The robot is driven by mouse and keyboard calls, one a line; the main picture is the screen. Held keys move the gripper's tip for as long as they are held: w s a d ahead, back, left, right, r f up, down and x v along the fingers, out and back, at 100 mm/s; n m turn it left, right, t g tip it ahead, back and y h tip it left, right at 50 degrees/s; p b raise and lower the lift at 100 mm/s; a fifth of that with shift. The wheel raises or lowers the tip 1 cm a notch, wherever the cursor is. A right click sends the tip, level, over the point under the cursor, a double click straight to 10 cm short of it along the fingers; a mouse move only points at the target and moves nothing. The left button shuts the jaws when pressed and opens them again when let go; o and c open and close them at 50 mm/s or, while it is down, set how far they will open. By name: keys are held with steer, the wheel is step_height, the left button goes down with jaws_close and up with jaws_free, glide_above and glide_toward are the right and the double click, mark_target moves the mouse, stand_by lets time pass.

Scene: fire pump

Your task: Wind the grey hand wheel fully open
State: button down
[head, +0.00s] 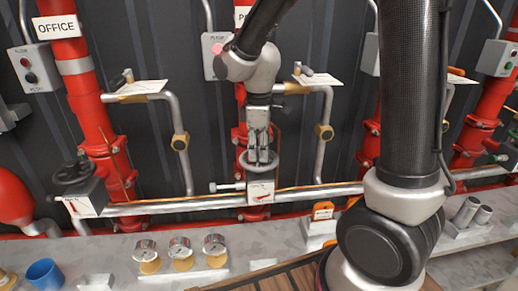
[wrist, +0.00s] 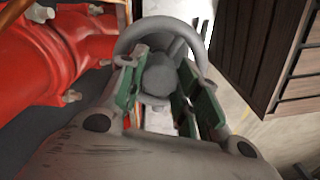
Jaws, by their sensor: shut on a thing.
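The grey hand wheel (head: 272,167) sits on a valve box (head: 261,192) in the middle of the horizontal pipe. My gripper (head: 261,150) reaches down onto the wheel from above. In the wrist view, the wheel's grey rim (wrist: 160,24) arches beyond my fingers, and its round hub (wrist: 159,74) lies between them. My gripper's green-padded fingers (wrist: 157,84) are shut on the wheel. They hide part of the rim, and I cannot tell exactly where the pads touch. The marking on the valve box is too small to read.
A dark hand wheel (head: 75,172) stands on another valve box at left. Red vertical pipes (head: 92,110) flank the wheel. Several gauges (head: 180,247), a blue cup (head: 45,273) and an orange-faced device (head: 322,210) are on the grey ledge (head: 110,250) below. A slatted wooden thing (wrist: 262,45) is at right in the wrist view.

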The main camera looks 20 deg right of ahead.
steer(key=n, duration=0.4)
